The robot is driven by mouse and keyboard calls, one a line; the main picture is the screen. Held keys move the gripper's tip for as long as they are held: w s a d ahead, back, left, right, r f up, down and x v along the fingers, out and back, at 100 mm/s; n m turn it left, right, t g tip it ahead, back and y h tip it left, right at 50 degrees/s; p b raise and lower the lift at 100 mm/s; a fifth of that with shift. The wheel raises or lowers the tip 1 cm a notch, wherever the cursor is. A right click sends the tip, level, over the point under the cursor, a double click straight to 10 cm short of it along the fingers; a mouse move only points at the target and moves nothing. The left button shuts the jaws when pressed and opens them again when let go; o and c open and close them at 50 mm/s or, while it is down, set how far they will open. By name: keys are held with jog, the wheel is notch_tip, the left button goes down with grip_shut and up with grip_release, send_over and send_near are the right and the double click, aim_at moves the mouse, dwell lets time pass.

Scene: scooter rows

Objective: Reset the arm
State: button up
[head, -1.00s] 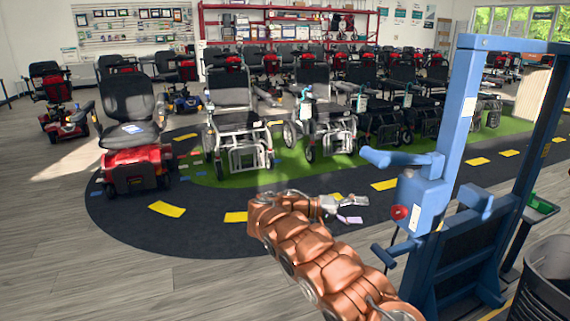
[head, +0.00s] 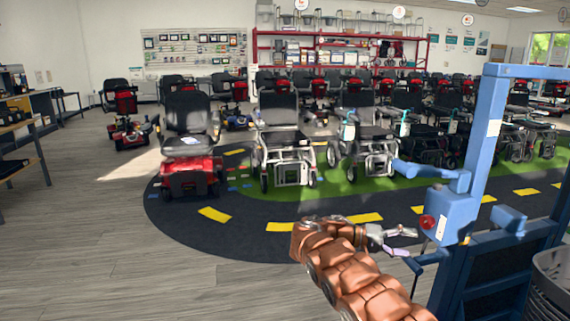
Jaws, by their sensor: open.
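My arm, copper-brown and segmented, reaches up from the bottom right of the head view. My gripper (head: 402,240) is at its end, right of the middle, with its metal fingers pointing right and spread apart. Nothing shows between the fingers. It appears just left of the blue lift frame (head: 457,205) with a red button; I cannot tell the gap between them.
A red scooter (head: 190,175) with a black seat stands on the dark track at left. Several wheelchairs (head: 284,150) line the green strip. A grey basket (head: 553,275) is at bottom right. A wooden shelf (head: 22,150) stands far left. The grey floor (head: 100,250) at front left is clear.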

jog(key=s+d+r+g+y+p, duration=0.1)
jog(key=s+d+r+p, duration=0.2)
jog(key=r, duration=0.4)
jog(key=s+d+r+g+y+p, duration=0.1)
jog(key=s+d+r+p, duration=0.1)
jog(key=s+r+p, duration=0.35)
jog(key=s+r+y+p, duration=0.45)
jog(key=s+r, duration=0.55)
jog(key=s, duration=0.4)
jog(key=s+a+r+n+t+y+p, duration=0.1)
jog(key=s+a+y+p, duration=0.4)
jog(key=s, duration=0.8)
jog(key=s+a+r+n+t+y+p, duration=0.1)
jog(key=s+a+r+y+p, duration=0.3)
jog(key=s+a+p, duration=0.6)
jog(key=s+a+n+y, duration=0.1)
jog(key=s+a, duration=0.3)
jog(key=a, duration=0.2)
jog(key=shift+s+r+n+t+p, duration=0.15)
jog(key=shift+n+t+p, duration=0.15)
jog(key=shift+t+p, duration=0.1)
